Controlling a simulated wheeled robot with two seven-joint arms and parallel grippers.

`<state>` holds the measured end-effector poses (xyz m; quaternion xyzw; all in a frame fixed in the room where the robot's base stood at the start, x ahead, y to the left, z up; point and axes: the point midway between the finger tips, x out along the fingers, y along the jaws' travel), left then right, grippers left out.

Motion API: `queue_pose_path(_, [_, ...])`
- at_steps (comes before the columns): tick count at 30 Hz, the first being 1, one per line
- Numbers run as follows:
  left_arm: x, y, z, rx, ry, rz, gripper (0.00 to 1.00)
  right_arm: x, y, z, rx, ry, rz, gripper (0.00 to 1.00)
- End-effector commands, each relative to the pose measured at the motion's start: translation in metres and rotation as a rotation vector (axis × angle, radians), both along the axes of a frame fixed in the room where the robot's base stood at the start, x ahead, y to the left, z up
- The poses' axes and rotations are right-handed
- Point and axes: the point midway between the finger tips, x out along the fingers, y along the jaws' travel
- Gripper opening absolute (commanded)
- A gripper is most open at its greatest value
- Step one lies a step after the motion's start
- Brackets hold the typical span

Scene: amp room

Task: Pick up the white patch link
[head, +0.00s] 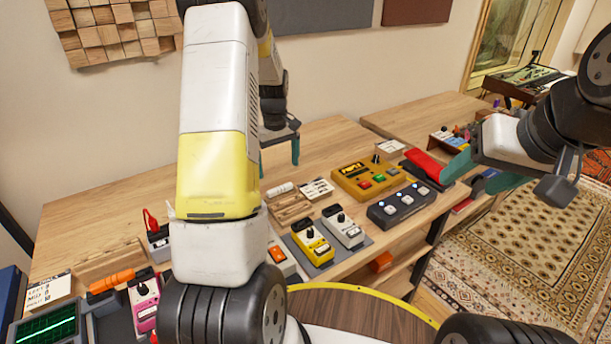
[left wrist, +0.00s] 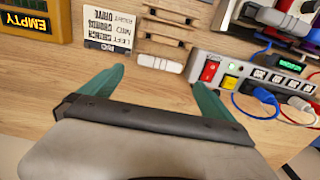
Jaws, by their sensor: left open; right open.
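The white patch link (head: 280,188) is a small white bar lying on the wooden bench beside a wooden rack. It also shows in the left wrist view (left wrist: 159,63), just beyond my fingertips, lying crosswise in line with the gap between them. My left gripper (head: 279,160) is open and empty, with teal fingers pointing down over the bench behind the link. In the left wrist view its fingers (left wrist: 158,77) are spread to either side of the link, not touching it. My right gripper (head: 474,175) is open and empty at the right, beyond the red pedal.
The slotted wooden rack (head: 289,209) and a lettered card (head: 317,188) sit close to the link. A yellow-brown pedal (head: 367,182) stands to the right. In the left wrist view a power strip (left wrist: 258,77) with cables lies at the right. Bare bench surrounds my left fingers.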

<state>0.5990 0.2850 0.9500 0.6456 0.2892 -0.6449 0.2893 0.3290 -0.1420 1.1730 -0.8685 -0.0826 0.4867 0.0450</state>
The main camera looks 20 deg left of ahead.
Motion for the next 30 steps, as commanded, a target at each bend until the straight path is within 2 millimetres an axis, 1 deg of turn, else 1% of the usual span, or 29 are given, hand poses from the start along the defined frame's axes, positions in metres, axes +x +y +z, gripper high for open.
queue_pose_path(8, [-0.001, 0.0, -0.031, 0.0, 0.004, 0.001, 1.0, 0.0, 0.0, 0.0, 0.0, 0.0, 0.0, 0.61])
queue_pose_path(16, [-0.002, -0.001, -0.07, 0.0, 0.004, 0.001, 1.0, 0.0, 0.0, 0.0, 0.0, 0.0, 0.0, 0.61])
queue_pose_path(20, [-0.001, -0.002, -0.077, -0.001, 0.002, 0.0, 1.0, 0.0, 0.0, 0.0, 0.0, 0.0, 0.0, 0.61])
queue_pose_path(26, [-0.001, -0.002, -0.077, 0.0, 0.001, 0.0, 1.0, 0.0, 0.0, 0.0, 0.0, 0.0, 0.0, 0.61])
queue_pose_path(30, [-0.001, -0.002, -0.077, 0.0, 0.001, 0.0, 0.72, 0.0, 0.0, 0.0, 0.0, 0.0, 0.0, 0.61])
